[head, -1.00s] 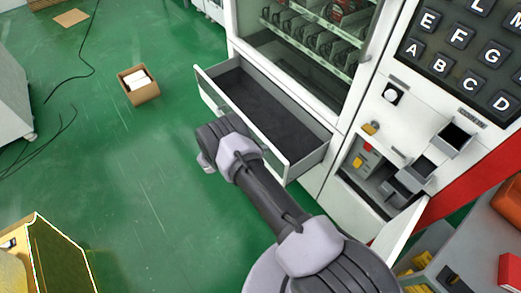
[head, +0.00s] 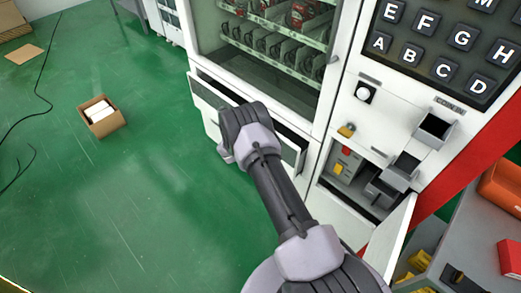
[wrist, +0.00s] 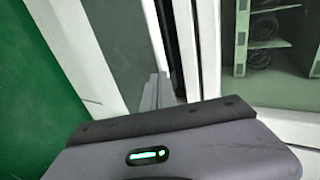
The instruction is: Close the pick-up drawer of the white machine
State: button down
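The white machine (head: 336,105) stands at the top and right of the head view. Its pick-up drawer (head: 208,96) sticks out a little below the glass window, with a narrow dark gap behind its front panel. My gripper (head: 236,140) is at the middle of the drawer front and covers part of it; whether it touches cannot be told. In the wrist view the drawer front (wrist: 85,45) is close ahead at the left, beside the dark gap. The wrist housing fills the bottom, and the finger opening cannot be made out.
A small flap door (head: 397,240) stands open at the machine's lower right, near my arm. A grey table (head: 470,235) with red and orange items is at the right. A cardboard box (head: 103,124) lies on the green floor at the left. The floor between is clear.

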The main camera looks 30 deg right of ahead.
jog(key=shift+w+d, duration=0.2)
jog(key=shift+d, duration=0.4)
jog(key=shift+w+d, duration=0.2)
jog(key=shift+d, duration=0.35)
